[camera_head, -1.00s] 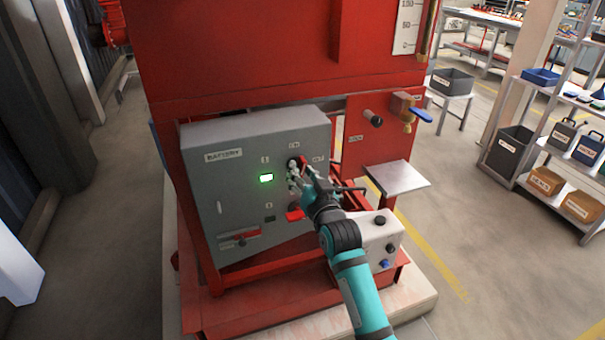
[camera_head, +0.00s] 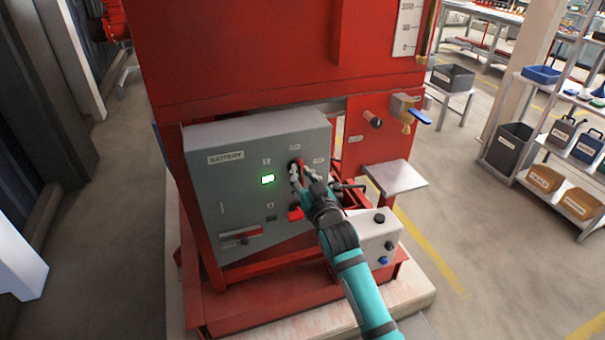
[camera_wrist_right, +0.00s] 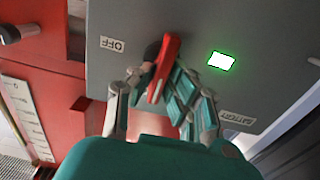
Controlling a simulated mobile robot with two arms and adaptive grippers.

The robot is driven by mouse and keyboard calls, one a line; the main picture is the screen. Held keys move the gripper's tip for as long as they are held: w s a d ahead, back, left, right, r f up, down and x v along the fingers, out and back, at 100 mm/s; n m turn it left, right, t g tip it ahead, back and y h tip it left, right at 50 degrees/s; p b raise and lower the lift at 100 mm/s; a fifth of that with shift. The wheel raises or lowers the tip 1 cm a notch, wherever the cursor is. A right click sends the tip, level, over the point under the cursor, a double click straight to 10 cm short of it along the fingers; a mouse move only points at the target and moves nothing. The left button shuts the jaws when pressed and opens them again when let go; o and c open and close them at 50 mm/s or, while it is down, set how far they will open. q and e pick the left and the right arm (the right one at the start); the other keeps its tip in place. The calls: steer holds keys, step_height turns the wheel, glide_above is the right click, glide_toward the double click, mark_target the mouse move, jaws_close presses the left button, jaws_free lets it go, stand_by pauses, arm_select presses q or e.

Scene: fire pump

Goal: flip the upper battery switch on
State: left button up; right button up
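The grey battery box (camera_head: 235,195) stands on the red pump frame, with a green lit indicator (camera_head: 267,179) on its front. The upper battery switch has a red handle (camera_wrist_right: 165,68) on a dark round base. My right gripper (camera_head: 299,174) is at this switch and partly hides it in the head view. In the right wrist view, my right gripper's fingers (camera_wrist_right: 157,84) are on either side of the handle. The right-hand finger is close to or touching it; a small gap shows at the left one. An OFF label (camera_wrist_right: 112,44) is left of the switch there. My left gripper is not in view.
A second red switch (camera_head: 295,213) sits below the upper one. A white control box (camera_head: 372,235) and a metal shelf plate (camera_head: 396,177) stand close to my right arm. Floor is free at right.

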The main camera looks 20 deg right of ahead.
steer(key=o, duration=0.4)
steer(key=s, duration=1.2)
steer(key=shift+d, duration=0.2)
